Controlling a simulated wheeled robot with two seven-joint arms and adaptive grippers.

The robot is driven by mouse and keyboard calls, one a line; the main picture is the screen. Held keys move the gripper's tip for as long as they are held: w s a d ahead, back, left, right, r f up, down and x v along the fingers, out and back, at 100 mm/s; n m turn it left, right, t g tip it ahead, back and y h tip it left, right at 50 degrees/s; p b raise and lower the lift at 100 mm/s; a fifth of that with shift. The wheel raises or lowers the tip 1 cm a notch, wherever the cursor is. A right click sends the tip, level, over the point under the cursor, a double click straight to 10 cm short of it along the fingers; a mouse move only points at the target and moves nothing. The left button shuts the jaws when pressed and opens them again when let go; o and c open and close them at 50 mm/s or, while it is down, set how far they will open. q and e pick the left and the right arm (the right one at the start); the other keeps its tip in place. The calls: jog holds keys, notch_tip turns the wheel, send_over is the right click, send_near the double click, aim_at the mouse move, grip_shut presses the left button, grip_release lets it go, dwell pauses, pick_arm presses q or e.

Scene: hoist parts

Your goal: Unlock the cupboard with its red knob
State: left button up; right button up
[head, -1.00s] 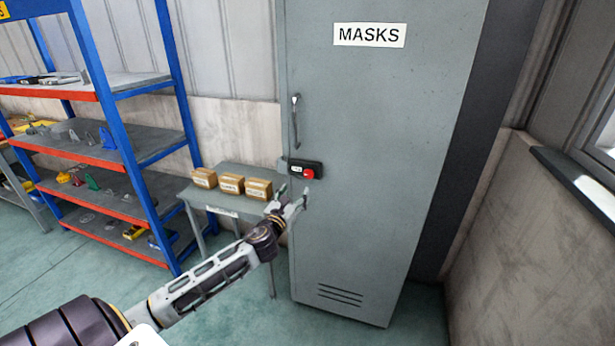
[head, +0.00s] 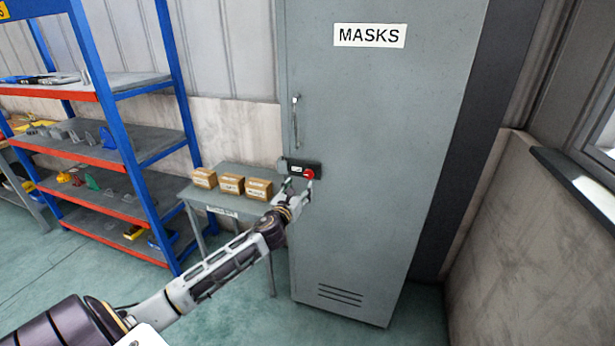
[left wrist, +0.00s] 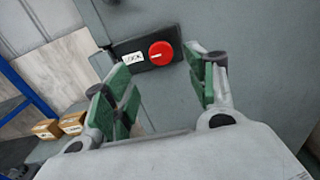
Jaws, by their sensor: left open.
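The grey cupboard (head: 380,130) with a MASKS label stands upright, its door shut. Its red knob (head: 308,174) sits on the right part of a black lock plate (head: 291,167) below the handle. In the left wrist view the red knob (left wrist: 161,53) has a small white mark on it, and a white LOCK label (left wrist: 132,58) is left of it. My left gripper (head: 298,184) is open just below and in front of the knob. In the left wrist view its green-padded fingers (left wrist: 160,88) stand either side of the knob, which appears beyond them. My right gripper is not in view.
A small grey table (head: 222,208) with three cardboard boxes (head: 231,184) stands left of the cupboard. A blue and red shelf rack (head: 110,150) with several tools is further left. A wall with a window ledge (head: 580,180) is at the right.

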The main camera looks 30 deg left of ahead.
aim_at(308, 174)
pick_arm(q)
jog(key=x, duration=0.4)
jog(key=shift+w, duration=0.4)
jog(key=shift+x, duration=1.25)
jog(key=shift+w+a, duration=0.1)
jog(key=shift+w, duration=0.2)
jog(key=shift+w+a, duration=0.15)
jog(key=shift+w, duration=0.65)
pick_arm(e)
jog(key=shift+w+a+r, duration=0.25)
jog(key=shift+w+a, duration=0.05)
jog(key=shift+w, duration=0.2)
